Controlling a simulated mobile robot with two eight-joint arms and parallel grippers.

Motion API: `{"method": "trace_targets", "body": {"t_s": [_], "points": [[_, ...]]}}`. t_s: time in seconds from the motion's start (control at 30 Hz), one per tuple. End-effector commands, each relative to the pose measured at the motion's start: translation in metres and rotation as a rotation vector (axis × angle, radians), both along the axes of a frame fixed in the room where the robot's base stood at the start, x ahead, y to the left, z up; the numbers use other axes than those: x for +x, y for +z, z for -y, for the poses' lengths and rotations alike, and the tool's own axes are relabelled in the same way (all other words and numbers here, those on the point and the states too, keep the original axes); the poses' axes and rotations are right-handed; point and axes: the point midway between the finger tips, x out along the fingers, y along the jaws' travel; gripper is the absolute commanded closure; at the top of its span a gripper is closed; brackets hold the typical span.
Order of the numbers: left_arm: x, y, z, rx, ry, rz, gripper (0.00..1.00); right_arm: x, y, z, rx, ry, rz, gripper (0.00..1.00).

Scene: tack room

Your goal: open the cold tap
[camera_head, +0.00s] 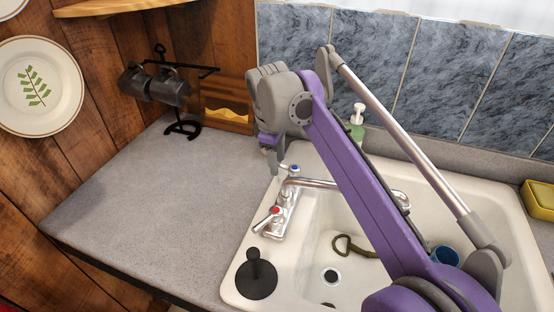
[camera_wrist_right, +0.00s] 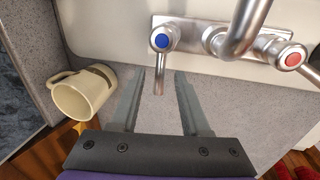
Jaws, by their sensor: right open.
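The cold tap (camera_wrist_right: 161,42) has a blue cap and a chrome lever. In the head view its blue cap (camera_head: 295,168) shows at the far end of the chrome faucet plate. My right gripper (camera_head: 272,166) is open beside it. In the right wrist view the gripper's two fingers (camera_wrist_right: 165,76) lie either side of the lever's end in the picture. I cannot tell whether either finger touches it. The hot tap (camera_head: 274,211) with a red cap is nearer, and also shows in the wrist view (camera_wrist_right: 291,58). The left gripper is not in view.
The spout (camera_head: 318,183) reaches over the white sink (camera_head: 310,228). A cream mug (camera_wrist_right: 85,95) stands close to the gripper. A soap bottle (camera_head: 357,120) stands behind my arm. A black plunger-like object (camera_head: 257,278) is at the sink's front corner.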

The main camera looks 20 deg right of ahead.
Motion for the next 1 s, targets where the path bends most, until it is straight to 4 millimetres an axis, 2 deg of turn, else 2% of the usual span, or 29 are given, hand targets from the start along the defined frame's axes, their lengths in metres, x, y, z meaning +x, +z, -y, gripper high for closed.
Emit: {"method": "trace_targets", "body": {"t_s": [0.2, 0.47, 1.0], "points": [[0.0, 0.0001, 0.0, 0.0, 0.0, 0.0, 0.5, 0.0001, 0.0001, 0.0, 0.0, 0.0, 0.0, 0.54], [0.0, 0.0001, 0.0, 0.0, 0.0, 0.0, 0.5, 0.0, 0.0002, 0.0, 0.0, 0.0, 0.0, 1.0], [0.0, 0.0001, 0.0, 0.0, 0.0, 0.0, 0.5, 0.0, 0.0003, -0.0001, 0.0, 0.0, 0.0, 1.0]]}}
